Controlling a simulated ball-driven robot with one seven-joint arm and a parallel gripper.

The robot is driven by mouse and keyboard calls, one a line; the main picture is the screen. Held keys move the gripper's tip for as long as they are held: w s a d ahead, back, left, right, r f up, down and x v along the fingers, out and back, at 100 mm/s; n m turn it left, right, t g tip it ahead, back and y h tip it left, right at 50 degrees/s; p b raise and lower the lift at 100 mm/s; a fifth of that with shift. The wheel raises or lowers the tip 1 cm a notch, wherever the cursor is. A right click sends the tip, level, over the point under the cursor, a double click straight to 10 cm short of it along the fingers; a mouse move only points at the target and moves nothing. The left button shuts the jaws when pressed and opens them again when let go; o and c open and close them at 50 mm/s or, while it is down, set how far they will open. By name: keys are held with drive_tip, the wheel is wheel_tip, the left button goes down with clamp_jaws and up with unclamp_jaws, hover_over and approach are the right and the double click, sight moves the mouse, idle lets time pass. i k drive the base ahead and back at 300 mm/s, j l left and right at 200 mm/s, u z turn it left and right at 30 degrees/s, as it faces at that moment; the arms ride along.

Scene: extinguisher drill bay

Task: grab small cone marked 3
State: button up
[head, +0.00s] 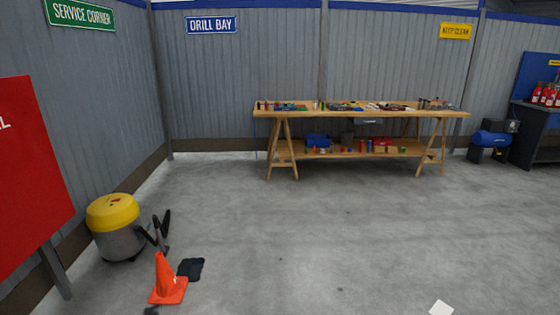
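One small orange cone (167,282) stands upright on the grey concrete floor at the lower left of the head view. It has a square orange base. No other cone is in view. My gripper is not visible in this view.
A yellow-topped grey drum (114,226) stands behind the cone at left. A dark two-pronged object (161,230) is close behind the cone, and a flat black piece (190,269) lies to its right. A red board (30,170) stands left. A wooden workbench (360,113) is at the back. The middle floor is clear.

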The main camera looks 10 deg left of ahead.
sight(169, 288)
drive_tip(key=i+j+u, duration=0.1)
drive_tip(key=i+u, duration=0.6)
drive_tip(key=i, duration=0.15)
drive_tip(key=i+l+u, duration=0.2)
drive_tip(key=i+u, duration=0.25)
drive_tip(key=i, duration=0.75)
drive_tip(key=i+l+u, duration=0.1)
drive_tip(key=i, duration=0.75)
drive_tip(key=i+u, duration=0.3)
drive_tip(key=i+l+u, duration=0.15)
drive_tip(key=i+u, duration=0.15)
drive_tip(key=i, duration=0.15)
drive_tip(key=i+l+u, duration=0.3)
drive_tip(key=i+j, duration=0.05)
